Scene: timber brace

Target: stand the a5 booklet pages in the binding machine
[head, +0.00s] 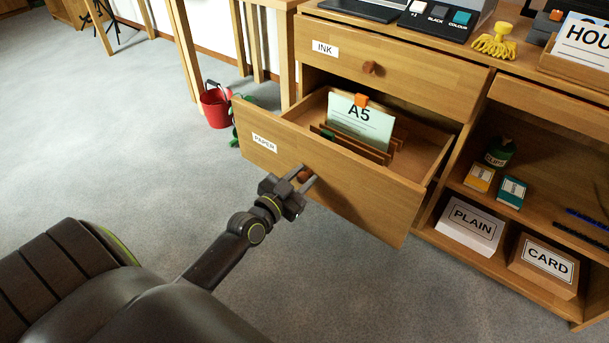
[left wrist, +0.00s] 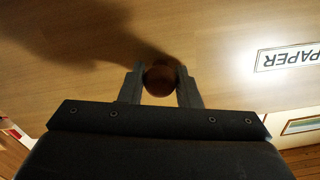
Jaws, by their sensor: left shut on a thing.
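The A5 booklet pages (head: 360,125) stand upright in a wooden rack inside the open drawer labelled PAPER (head: 330,185), with an orange clip (head: 361,100) at their top edge. My left gripper (head: 306,178) is at the drawer front, shut on its round wooden knob (left wrist: 160,80). In the left wrist view the knob sits between the two fingers, with the PAPER label (left wrist: 287,58) to the right. The right gripper is not in view. I cannot identify the binding machine for certain.
The INK drawer (head: 390,70) above is shut. Boxes marked PLAIN (head: 470,228) and CARD (head: 545,266) stand on the low shelf at right. A red bucket (head: 216,106) stands on the floor behind.

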